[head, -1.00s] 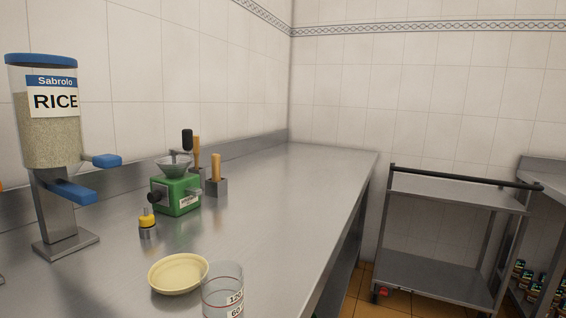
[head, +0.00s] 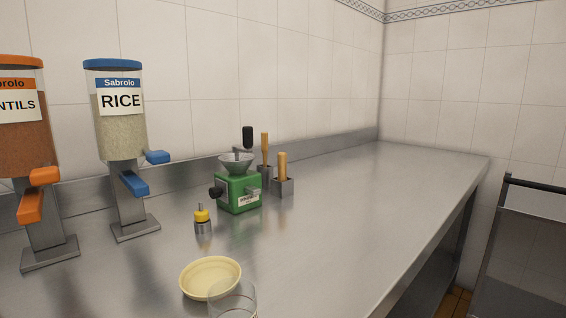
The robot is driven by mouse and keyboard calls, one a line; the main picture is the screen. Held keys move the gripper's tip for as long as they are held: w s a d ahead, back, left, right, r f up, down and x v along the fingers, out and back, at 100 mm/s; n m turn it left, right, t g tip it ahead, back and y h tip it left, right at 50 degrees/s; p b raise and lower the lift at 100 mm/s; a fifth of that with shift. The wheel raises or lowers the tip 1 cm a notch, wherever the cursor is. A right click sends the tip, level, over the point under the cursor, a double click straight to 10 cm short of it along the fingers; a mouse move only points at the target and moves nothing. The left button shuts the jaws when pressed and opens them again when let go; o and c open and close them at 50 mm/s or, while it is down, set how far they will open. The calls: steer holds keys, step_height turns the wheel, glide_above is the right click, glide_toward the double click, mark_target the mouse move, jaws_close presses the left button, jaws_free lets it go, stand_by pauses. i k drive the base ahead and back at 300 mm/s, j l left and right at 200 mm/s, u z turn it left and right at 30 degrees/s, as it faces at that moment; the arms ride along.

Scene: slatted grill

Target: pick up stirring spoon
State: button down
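Two wooden handles stand upright in small grey metal holders on the steel counter, beside the green grinder. One is a taller, thinner handle (head: 265,148) at the back; the other is a shorter, thicker handle (head: 282,166) in front. Either could be the stirring spoon; the lower ends are hidden in the holders, so I cannot tell which. My gripper is not in view.
The steel counter (head: 370,210) is clear to the right. A green grinder (head: 239,190), yellow-capped small item (head: 202,220), cream bowl (head: 210,279) and clear measuring cup (head: 233,300) stand on it. Rice (head: 121,110) and lentils (head: 22,110) dispensers stand left. A cart (head: 520,250) is at right.

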mark_target(264, 136)
steer(key=k+j+u, duration=0.15)
steer(key=u, duration=0.25)
steer(key=k+j+u, duration=0.3)
steer(key=u, duration=0.15)
steer(key=j+z, duration=0.35)
steer(key=j, duration=0.2)
steer(key=k+l+u, duration=0.35)
steer(key=k+l, duration=0.25)
steer(key=i+l, duration=0.15)
steer(key=l, duration=0.25)
steer(key=i+l, duration=0.2)
steer(key=l, duration=0.15)
steer(key=i+l, duration=0.15)
steer(key=l, duration=0.25)
steer(key=i+l, duration=0.15)
steer(key=l, duration=0.2)
steer(key=i+l, duration=0.15)
steer(key=l, duration=0.25)
steer(key=i+l, duration=0.2)
steer(key=l, duration=0.15)
steer(key=i+l, duration=0.15)
steer(key=l, duration=0.25)
steer(key=u, duration=0.05)
